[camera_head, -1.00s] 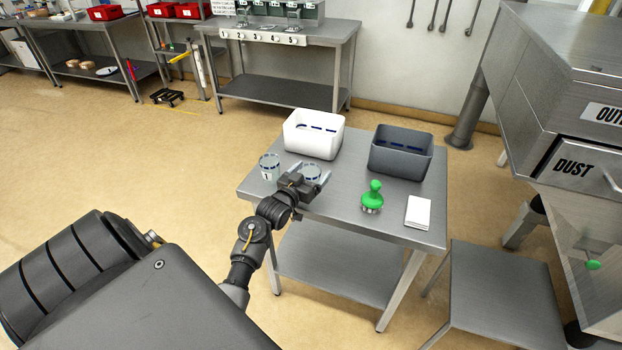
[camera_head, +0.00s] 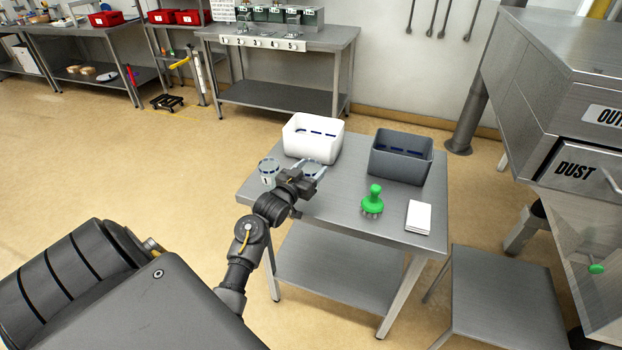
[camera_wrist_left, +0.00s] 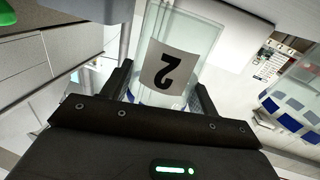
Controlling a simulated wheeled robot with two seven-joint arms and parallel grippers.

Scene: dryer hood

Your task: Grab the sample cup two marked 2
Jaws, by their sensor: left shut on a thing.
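The sample cup marked 2 (camera_wrist_left: 172,68) is a clear glass cup with a white label that shows large and tilted in the left wrist view. My left gripper (camera_wrist_left: 165,100) is shut on this cup, one finger on each side. In the head view the left gripper (camera_head: 308,176) is over the left part of the small steel table, and cup 2 (camera_head: 312,165) shows only partly behind it. The cup marked 1 (camera_head: 268,174) stands just left of it on the table. My right gripper is not in view.
On the steel table (camera_head: 335,205) are a white bin (camera_head: 312,140), a grey bin (camera_head: 400,160), a green-handled brush (camera_head: 372,200) and a white pad (camera_head: 418,217). A metal dust hood (camera_head: 575,110) stands at the right. The table's middle is clear.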

